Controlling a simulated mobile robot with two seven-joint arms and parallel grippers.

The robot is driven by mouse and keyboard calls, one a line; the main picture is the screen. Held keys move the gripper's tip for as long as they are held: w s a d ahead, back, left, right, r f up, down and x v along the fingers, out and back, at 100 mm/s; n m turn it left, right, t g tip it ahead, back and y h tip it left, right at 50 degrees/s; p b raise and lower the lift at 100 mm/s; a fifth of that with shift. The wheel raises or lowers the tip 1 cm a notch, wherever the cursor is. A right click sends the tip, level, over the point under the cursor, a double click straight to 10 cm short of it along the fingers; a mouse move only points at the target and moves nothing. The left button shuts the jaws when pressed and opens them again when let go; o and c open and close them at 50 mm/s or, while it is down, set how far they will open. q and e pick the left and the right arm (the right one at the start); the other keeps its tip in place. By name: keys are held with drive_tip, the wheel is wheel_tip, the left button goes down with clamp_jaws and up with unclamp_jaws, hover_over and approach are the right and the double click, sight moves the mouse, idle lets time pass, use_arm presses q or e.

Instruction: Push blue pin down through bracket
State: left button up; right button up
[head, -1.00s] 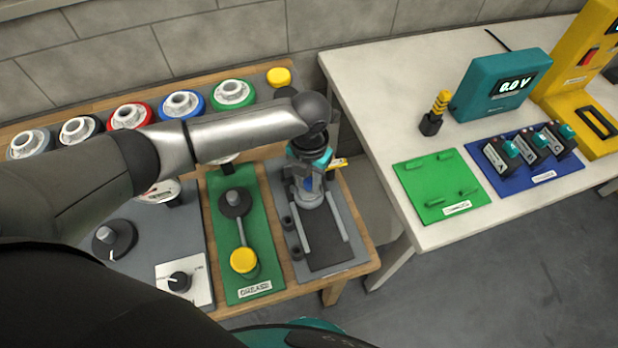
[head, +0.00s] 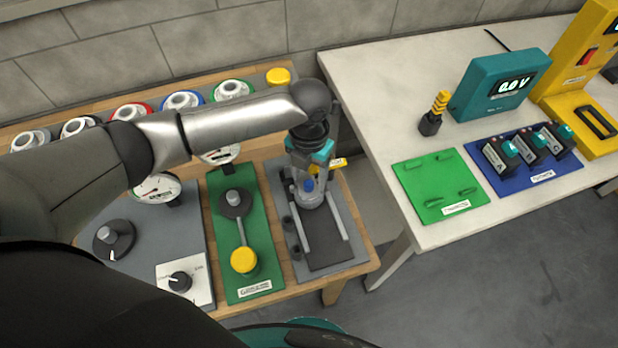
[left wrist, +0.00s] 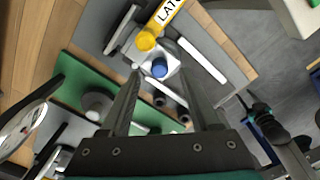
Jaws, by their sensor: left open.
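The blue pin (head: 309,185) stands in a grey bracket (head: 313,203) on the grey plate at the right end of the wooden bench. In the left wrist view, the pin's round blue head (left wrist: 159,68) shows above the pale bracket block (left wrist: 176,56). My left gripper (head: 306,178) is above and close to the pin. In the left wrist view its two fingers (left wrist: 160,78) are spread apart, with the pin's head seen between their tips. I cannot tell whether a finger touches it.
A yellow latch label (left wrist: 165,14) and a yellow knob (left wrist: 146,41) lie close to the bracket. The green plate (head: 262,262) with a yellow-knobbed lever stands to the left. A white table (head: 395,130) stands to the right, beyond a gap.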

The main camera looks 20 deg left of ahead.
use_arm(q)
wheel_tip(320, 180, up, 12)
drive_tip(key=p, duration=0.1)
drive_tip(key=shift+r, duration=0.2)
idle(0.4)
